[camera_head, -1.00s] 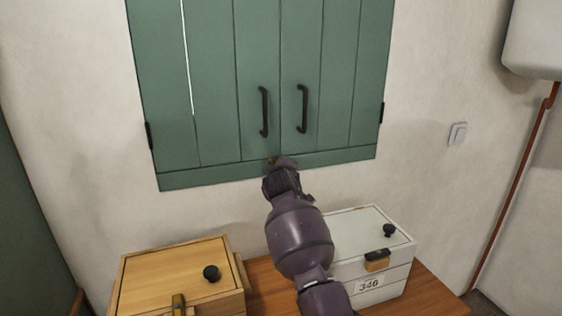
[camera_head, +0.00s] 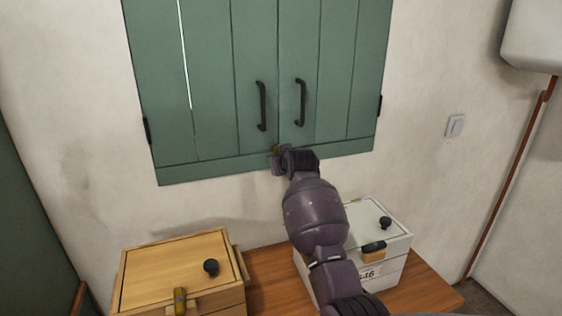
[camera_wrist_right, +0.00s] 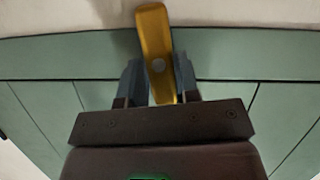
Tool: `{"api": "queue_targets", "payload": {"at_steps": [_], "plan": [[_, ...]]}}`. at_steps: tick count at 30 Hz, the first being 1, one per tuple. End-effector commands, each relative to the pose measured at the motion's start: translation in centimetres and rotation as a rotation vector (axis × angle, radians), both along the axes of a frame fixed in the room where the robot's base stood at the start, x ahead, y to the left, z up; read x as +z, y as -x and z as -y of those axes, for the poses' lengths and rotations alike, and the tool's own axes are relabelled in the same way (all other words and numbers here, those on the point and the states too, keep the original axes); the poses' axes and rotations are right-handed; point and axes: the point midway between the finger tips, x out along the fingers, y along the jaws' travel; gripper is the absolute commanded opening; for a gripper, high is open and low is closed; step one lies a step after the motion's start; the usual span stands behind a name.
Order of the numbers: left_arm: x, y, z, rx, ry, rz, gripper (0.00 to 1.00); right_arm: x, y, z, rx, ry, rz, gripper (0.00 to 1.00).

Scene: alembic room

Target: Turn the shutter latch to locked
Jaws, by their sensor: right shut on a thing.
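The green shutter (camera_head: 210,110) hangs on the wall with its two leaves closed and a dark handle on each. The brass shutter latch (camera_wrist_right: 154,45) sits at the lower rail and shows clearly in the right wrist view, long and tilted slightly there, with a round pin on it. My right gripper (camera_wrist_right: 158,80) is shut on the latch, one finger on each side of it. In the head view my right gripper (camera_head: 280,159) is at the bottom middle of the shutter and hides most of the latch. My left gripper is not in view.
A wooden box (camera_head: 165,270) with a black knob stands at lower left on the wooden table (camera_head: 275,277). A white box (camera_head: 358,222) with a black knob stands at lower right, partly behind my arm. A wall switch (camera_head: 455,126) is at right.

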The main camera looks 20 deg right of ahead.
Motion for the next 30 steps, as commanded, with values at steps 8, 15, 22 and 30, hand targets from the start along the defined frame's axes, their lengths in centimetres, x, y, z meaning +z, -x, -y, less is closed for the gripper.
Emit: {"api": "queue_targets", "payload": {"at_steps": [8,15,22,30], "plan": [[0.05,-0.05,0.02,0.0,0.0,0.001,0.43,-0.04,0.0,0.11,0.0,-0.119,-0.005,0.06],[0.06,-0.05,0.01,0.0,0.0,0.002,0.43,-0.04,0.0,0.15,0.0,-0.156,-0.006,0.06],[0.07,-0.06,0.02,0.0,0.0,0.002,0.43,-0.04,0.0,0.15,0.0,-0.161,-0.007,0.06],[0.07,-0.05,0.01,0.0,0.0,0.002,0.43,-0.03,0.0,0.15,0.0,-0.16,-0.006,0.48]]}}
